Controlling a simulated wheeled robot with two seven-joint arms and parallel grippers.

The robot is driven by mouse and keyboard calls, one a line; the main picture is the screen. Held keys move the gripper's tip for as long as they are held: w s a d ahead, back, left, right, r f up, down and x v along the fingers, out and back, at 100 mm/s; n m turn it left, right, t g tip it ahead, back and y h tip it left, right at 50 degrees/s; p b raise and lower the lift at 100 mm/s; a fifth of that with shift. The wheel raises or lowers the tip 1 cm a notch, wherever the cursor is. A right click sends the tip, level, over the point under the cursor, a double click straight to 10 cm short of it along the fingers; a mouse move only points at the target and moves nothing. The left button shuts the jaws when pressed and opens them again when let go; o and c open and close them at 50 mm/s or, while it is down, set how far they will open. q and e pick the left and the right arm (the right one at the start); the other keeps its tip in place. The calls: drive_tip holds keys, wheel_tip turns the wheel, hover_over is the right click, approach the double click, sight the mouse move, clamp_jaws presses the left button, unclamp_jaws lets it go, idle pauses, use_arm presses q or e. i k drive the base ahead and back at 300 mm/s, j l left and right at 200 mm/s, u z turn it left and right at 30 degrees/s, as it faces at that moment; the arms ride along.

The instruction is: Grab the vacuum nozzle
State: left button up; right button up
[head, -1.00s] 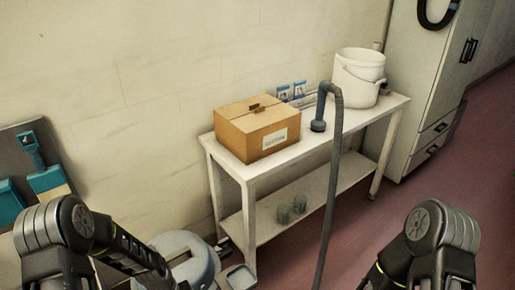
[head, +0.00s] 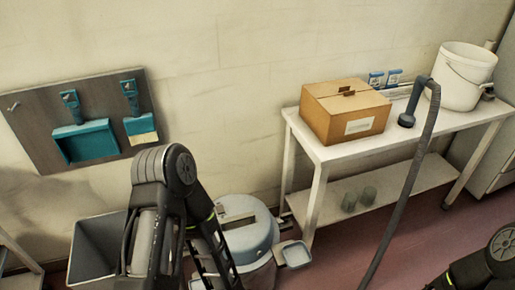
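The vacuum nozzle (head: 407,119) is a dark blue-grey piece with a round, wider foot. It stands on the white table top, to the right of the cardboard box. A dark grey hose (head: 402,195) joins it at the top, bends over and hangs down in front of the table. A blue-grey rounded canister (head: 245,238), which looks like the vacuum body, stands on the floor left of the table. My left arm shows at the lower middle-left and partly hides the canister. My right arm shows only at the lower right corner. Neither gripper's fingers are in view.
The white table (head: 340,150) carries a cardboard box (head: 345,112) and a white bucket (head: 461,76). Two glass jars stand on its lower shelf (head: 330,205). A grey bin (head: 98,250) stands at the lower left. A wall board (head: 30,140) holds teal tools.

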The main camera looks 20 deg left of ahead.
sight(407, 119)
drive_tip(key=i+l+z, duration=0.1)
drive_tip(key=z, duration=0.25)
drive_tip(key=i+z, duration=0.55)
drive_tip(key=z, duration=0.15)
drive_tip(key=i+j+z, duration=0.1)
drive_tip(key=i, duration=0.45)
drive_tip(key=i+j, duration=0.25)
drive_tip(key=i, duration=0.25)
drive_tip(key=z, duration=0.05)
